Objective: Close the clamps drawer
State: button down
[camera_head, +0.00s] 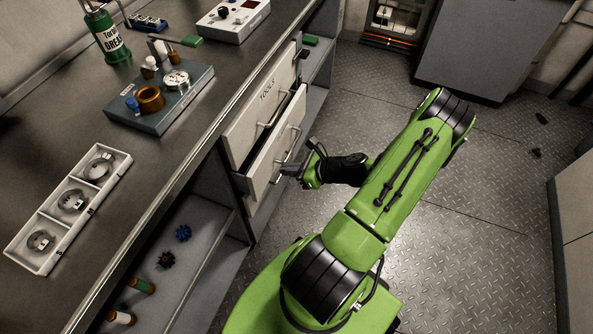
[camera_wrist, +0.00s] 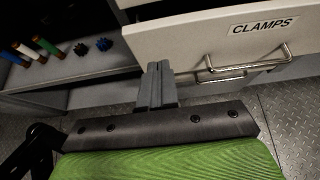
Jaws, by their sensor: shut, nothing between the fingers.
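The clamps drawer (camera_head: 272,165) sits below the drawer labelled TOOLS and stands partly out, with a dark opening showing above its front. In the wrist view its pale front (camera_wrist: 195,45) carries the CLAMPS label and a metal handle (camera_wrist: 262,62) on the right. My gripper (camera_head: 290,168) is at the drawer front, near the lower end of the handle. In the wrist view its fingers (camera_wrist: 158,72) are together and empty, just before the lower left part of the front, left of the handle. I cannot tell whether they touch it.
The TOOLS drawer (camera_head: 262,110) is above, under the worktop (camera_head: 165,175).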

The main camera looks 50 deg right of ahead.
aim_at(260, 165)
jog(key=w, duration=0.2)
jog(key=w+a+f+b, duration=0.1)
jog(key=w+a, duration=0.1)
jog(key=w, duration=0.1)
jog(key=shift+w+f+b, duration=0.3)
jog(key=shift+f, duration=0.05)
jog(key=shift+w+a+r, duration=0.1)
jog(key=shift+w, duration=0.25)
